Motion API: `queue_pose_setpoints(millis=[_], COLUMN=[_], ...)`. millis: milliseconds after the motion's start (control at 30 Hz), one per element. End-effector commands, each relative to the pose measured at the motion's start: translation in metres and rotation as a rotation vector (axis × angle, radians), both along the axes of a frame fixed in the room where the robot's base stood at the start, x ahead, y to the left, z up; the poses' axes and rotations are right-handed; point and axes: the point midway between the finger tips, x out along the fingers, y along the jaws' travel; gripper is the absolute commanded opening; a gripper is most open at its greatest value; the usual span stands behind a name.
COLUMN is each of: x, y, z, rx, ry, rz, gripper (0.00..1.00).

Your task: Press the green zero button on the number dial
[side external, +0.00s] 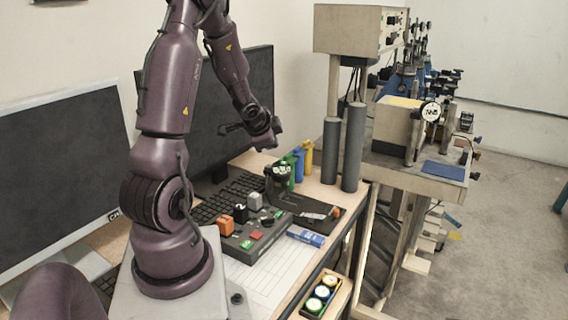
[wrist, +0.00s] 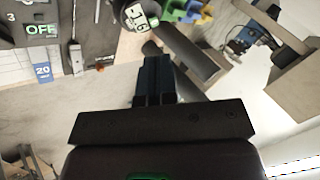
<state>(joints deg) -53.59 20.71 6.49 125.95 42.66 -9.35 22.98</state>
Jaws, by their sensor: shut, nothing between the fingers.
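My gripper shows in the wrist view (wrist: 154,66). Its two dark fingers are together, with nothing seen between them. In the side view my wrist hangs in the air above and behind the desk items, and the fingertips are hard to make out there. A dark round device with a pale readout (wrist: 138,18) is at the top of the wrist view, apart from the fingers. I cannot make out a green zero button.
A black switch box (side external: 245,243) with orange, grey and red parts stands on the desk. A green OFF label (wrist: 41,30) shows in the wrist view. Monitors (side external: 60,175) are behind.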

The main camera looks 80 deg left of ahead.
Motion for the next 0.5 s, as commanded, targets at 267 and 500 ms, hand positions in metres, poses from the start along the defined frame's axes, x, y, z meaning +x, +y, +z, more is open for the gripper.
queue_pose_setpoints(millis=[267, 500], x=[0.044, 0.05], y=[0.006, 0.003], z=[0.02, 0.025], rx=[0.206, 0.242], ry=[-0.106, -0.123], rz=[-0.36, -0.41], gripper=[0.0, 0.0])
